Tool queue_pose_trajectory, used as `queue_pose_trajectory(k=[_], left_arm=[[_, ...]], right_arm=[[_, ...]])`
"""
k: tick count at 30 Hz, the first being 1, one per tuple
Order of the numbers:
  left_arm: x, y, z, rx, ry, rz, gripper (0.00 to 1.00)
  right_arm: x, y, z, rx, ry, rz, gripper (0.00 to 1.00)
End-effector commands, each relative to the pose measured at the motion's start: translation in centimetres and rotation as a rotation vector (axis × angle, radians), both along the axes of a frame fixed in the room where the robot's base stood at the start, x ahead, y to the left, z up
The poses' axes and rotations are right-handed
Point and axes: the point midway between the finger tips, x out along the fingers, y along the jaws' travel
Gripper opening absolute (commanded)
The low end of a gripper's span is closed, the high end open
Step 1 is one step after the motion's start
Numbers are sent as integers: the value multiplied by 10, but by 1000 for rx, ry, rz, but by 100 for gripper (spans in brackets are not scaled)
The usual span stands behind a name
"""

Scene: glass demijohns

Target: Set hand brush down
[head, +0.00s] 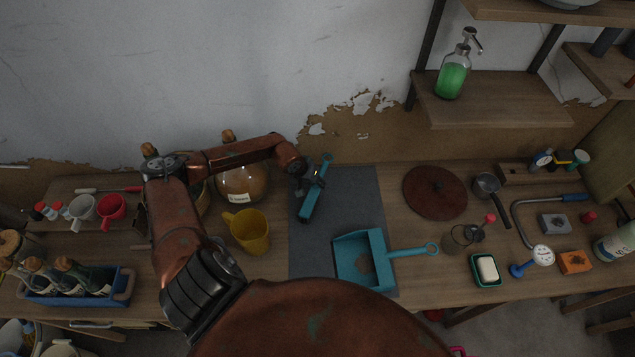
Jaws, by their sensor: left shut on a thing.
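The teal hand brush (309,205) is over the dark grey mat (355,200) in the head view, lying slantwise with its handle toward the wall. My left gripper (313,180) is shut on the hand brush near its middle and hides part of it. I cannot tell whether the brush touches the mat. A teal dustpan (362,259) lies on the front part of the mat, its handle pointing right. My right gripper is not in view.
A yellow jug (247,231) and a corked demijohn (242,184) stand left of the mat. A brown round lid (434,193) lies to its right. A blue crate of bottles (75,287) is at far left. The mat's back right part is clear.

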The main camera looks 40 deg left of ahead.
Motion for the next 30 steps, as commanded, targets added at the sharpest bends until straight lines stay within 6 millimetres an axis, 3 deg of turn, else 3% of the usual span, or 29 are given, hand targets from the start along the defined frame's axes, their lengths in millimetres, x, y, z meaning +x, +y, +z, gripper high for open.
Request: queue_pose_trajectory(k=[5,6,13,25,30], left_arm=[[0,0,-3,0,-1,0,0],[0,0,-4,1,0,0,18],[0,0,-2,0,-1,0,33],[0,0,3,0,0,1,34],[-12,5,27,5,-2,-1,34]], right_arm=[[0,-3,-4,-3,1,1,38],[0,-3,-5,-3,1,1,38],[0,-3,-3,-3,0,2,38],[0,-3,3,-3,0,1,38],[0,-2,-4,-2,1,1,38]])
